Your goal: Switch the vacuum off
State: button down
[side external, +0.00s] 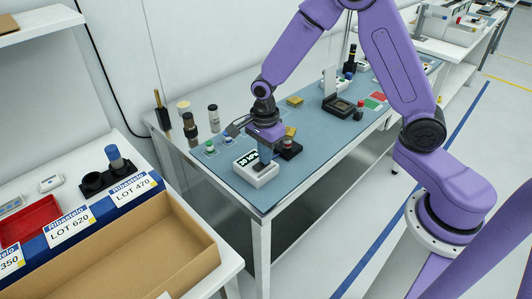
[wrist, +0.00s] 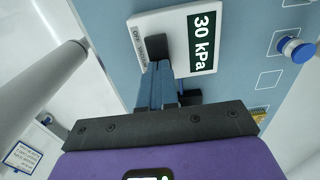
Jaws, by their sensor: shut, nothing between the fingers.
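The vacuum unit is a white box (side external: 257,175) near the front left edge of the blue-topped bench. In the wrist view the white box (wrist: 171,19) has a dark display (wrist: 204,40) reading 30 kPa. A black switch (wrist: 154,47) is on it beside a small label (wrist: 138,44) where "OFF" can be read. My gripper (side external: 263,163) is shut and empty, pointing down over the box. In the wrist view the blue fingertips (wrist: 158,70) are right at the switch and overlap its lower edge; I cannot tell whether they touch it.
A black block with a red top (side external: 288,147) stands close right of the box. A cardboard tray (side external: 150,255) is on the front left table.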

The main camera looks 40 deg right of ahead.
jog(key=shift+s+a+f, duration=0.2)
jog(key=shift+a+f, duration=0.1)
jog(key=shift+a, duration=0.35)
jog(key=shift+w+r, duration=0.15)
jog(key=shift+r, duration=0.4)
notch_tip(320, 180, up, 14)
jog(key=d, duration=0.1)
jog(key=shift+f, duration=0.2)
jog(key=shift+d, duration=0.1)
